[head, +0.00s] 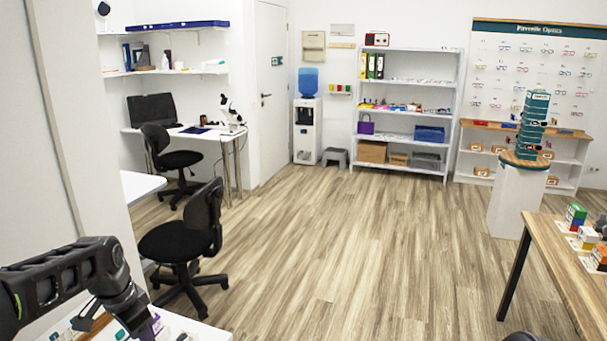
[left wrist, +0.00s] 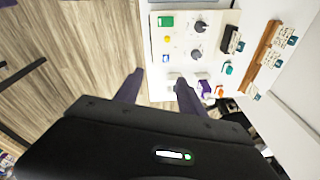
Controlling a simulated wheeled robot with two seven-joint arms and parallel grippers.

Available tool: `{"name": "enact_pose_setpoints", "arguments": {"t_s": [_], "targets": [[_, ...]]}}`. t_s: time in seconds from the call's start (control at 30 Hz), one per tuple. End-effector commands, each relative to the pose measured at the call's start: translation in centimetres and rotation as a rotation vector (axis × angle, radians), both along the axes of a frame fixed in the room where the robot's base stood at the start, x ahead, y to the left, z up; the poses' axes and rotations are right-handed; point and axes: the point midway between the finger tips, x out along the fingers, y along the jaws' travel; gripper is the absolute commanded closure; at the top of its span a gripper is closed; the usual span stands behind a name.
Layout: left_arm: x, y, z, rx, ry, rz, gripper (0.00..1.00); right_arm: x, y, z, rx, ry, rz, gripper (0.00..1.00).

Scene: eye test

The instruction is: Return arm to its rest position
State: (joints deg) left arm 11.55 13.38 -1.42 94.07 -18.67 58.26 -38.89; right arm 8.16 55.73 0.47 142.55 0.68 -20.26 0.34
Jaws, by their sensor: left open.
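My left arm comes in from the lower left of the head view, bent over a white table (head: 187,325). My left gripper (left wrist: 158,80) shows in the left wrist view with two dark purple fingers apart and nothing between them. The fingers point toward the edge of a white surface with a panel (left wrist: 182,48) carrying a green block, a yellow button and dark knobs. In the head view the gripper is mostly cut off at the bottom edge. My right gripper does not show in either view.
A black swivel chair (head: 180,243) stands just beyond the table, with another chair (head: 165,158) behind it. A white wall is close on the left. A wooden table (head: 567,262) with coloured boxes is at the right. The wood floor (head: 340,250) between is clear.

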Motion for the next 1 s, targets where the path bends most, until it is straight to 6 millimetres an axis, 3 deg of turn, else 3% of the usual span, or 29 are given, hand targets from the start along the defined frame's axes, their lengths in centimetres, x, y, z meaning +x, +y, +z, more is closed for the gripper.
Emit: {"name": "enact_pose_setpoints", "arguments": {"t_s": [0.1, 0.23, 0.37, 0.47, 0.57, 0.67, 0.8, 0.9, 1.0], "targets": [[1.5, -1.2, -1.3, -0.034, -0.07, 0.063, 0.53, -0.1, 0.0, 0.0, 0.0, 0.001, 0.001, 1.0], [3.1, -3.8, -4.8, -0.102, -0.137, 0.149, 0.53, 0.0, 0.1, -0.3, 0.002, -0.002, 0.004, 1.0], [3.8, -7.7, -10.5, -0.199, -0.181, 0.255, 0.53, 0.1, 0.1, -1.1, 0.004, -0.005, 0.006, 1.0], [2.8, -11.9, -16.8, -0.291, -0.187, 0.358, 0.53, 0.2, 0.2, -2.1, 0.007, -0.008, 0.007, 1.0], [0.0, -16.3, -23.6, -0.378, -0.163, 0.474, 0.53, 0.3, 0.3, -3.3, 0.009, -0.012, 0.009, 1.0], [-4.3, -20.1, -29.7, -0.437, -0.112, 0.577, 0.53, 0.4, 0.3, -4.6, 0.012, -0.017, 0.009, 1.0], [-12.2, -24.4, -36.7, -0.468, -0.004, 0.681, 0.53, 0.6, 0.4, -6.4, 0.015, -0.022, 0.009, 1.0], [-17.7, -26.5, -40.1, -0.46, 0.089, 0.7, 0.53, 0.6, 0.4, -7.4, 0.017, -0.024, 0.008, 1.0], [-22.3, -28.0, -42.1, -0.442, 0.183, 0.687, 0.53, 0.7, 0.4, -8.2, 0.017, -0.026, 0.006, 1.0]]}}
